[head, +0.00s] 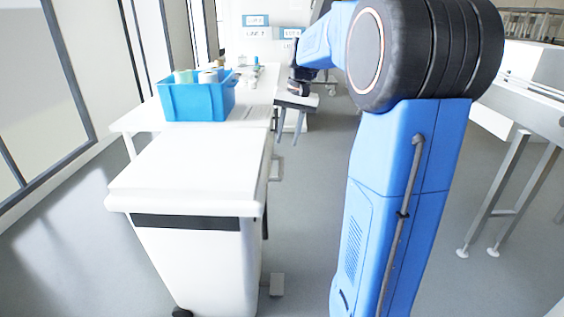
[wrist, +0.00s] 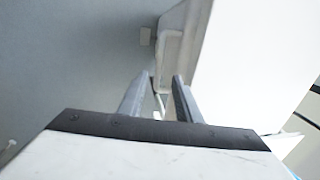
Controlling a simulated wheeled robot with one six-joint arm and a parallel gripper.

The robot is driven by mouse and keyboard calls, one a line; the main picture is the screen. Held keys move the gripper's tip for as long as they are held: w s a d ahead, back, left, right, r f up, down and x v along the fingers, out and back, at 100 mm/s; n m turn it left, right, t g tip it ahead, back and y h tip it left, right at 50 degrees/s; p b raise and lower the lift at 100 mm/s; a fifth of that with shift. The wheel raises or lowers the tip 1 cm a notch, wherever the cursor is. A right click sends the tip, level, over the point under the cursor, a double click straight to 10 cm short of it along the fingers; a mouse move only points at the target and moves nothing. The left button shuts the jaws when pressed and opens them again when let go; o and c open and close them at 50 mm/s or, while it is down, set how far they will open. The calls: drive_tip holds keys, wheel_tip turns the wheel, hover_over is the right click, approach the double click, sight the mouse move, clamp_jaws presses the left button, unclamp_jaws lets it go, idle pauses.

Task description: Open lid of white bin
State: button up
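The white bin (head: 200,262) stands at the lower left of the head view. Its flat white lid (head: 190,170) lies closed on top, and a dark band runs just under its front edge. My gripper (head: 287,140) hangs just right of the bin's far right side, fingers pointing down. In the wrist view the two grey fingers of my gripper (wrist: 160,90) are apart, with nothing clearly held between them. A white surface with a protruding edge (wrist: 172,60) shows just beyond the fingertips. I cannot tell whether the fingers touch it.
A white table (head: 258,95) stands behind the bin and carries a blue crate (head: 198,102) with several containers in it. Another table with grey legs (head: 510,180) is at the right.

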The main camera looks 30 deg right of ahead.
sight(281, 166)
drive_tip(key=f, duration=0.3)
drive_tip(key=a+f, duration=0.1)
drive_tip(key=f, duration=0.2)
drive_tip(key=w+f, duration=0.1)
drive_tip(key=f, duration=0.2)
drive_tip(key=shift+a+f, duration=0.25)
drive_tip(key=shift+f, duration=0.05)
clamp_jaws()
